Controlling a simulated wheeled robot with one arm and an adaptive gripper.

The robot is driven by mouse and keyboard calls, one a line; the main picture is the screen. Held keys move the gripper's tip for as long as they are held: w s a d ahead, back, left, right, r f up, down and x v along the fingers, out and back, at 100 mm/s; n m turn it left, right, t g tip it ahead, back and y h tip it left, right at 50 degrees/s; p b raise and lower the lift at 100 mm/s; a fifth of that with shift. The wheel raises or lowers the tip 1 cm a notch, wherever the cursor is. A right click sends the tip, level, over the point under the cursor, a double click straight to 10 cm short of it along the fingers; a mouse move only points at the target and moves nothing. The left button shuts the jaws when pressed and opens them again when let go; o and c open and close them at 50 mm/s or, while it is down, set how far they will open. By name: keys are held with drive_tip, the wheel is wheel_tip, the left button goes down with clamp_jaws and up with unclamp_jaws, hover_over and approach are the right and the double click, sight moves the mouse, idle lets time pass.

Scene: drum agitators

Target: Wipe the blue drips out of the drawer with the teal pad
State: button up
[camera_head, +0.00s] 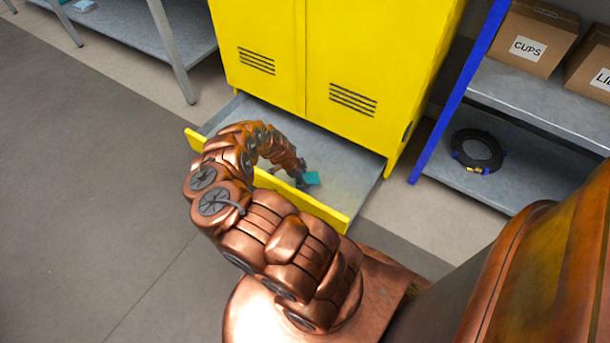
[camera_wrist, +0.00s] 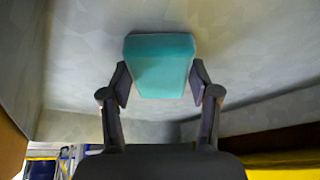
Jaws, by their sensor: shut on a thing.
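The open drawer (camera_head: 345,168) sticks out from the bottom of the yellow cabinet (camera_head: 340,50). Its floor is grey and its front panel is yellow. My gripper (camera_wrist: 160,85) is shut on the teal pad (camera_wrist: 160,62), one finger at each side of it. In the head view the pad (camera_head: 311,178) is inside the drawer, low near the floor, right of the middle. I cannot tell if it touches the floor. My arm hides the left part of the drawer. I make out no blue drips in either view.
The yellow front panel (camera_head: 320,211) stands between my base and the drawer floor. A blue-posted shelf (camera_head: 535,115) with boxes (camera_head: 527,45) and a black coil (camera_head: 477,151) stands at the right. A grey bench (camera_head: 130,25) stands at the back left. The floor at the left is clear.

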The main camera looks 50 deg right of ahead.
sight(299, 185)
drive_tip(key=a, duration=0.3)
drive_tip(key=shift+s+a+f+n+y, duration=0.1)
drive_tip(key=shift+a+f+n+y, duration=0.2)
drive_tip(key=shift+a+n, duration=0.1)
drive_tip(key=shift+d+f+g, duration=0.1)
drive_tip(key=shift+g, duration=0.2)
drive_tip(key=shift+w+d+r+b, duration=0.15)
drive_tip(key=shift+d+b, duration=0.2)
drive_tip(key=shift+d, duration=0.5)
drive_tip(key=shift+w+d+r+b, duration=0.15)
drive_tip(key=shift+d+b, duration=0.2)
drive_tip(key=shift+d, duration=0.5)
drive_tip(key=shift+d+b, duration=0.75)
drive_tip(key=shift+d, duration=1.1)
drive_tip(key=shift+w+d+r+b, duration=0.1)
drive_tip(key=shift+d+r+b, duration=0.15)
drive_tip(key=shift+d, duration=0.45)
drive_tip(key=shift+r+p, duration=2.25)
drive_tip(key=shift+r, duration=0.75)
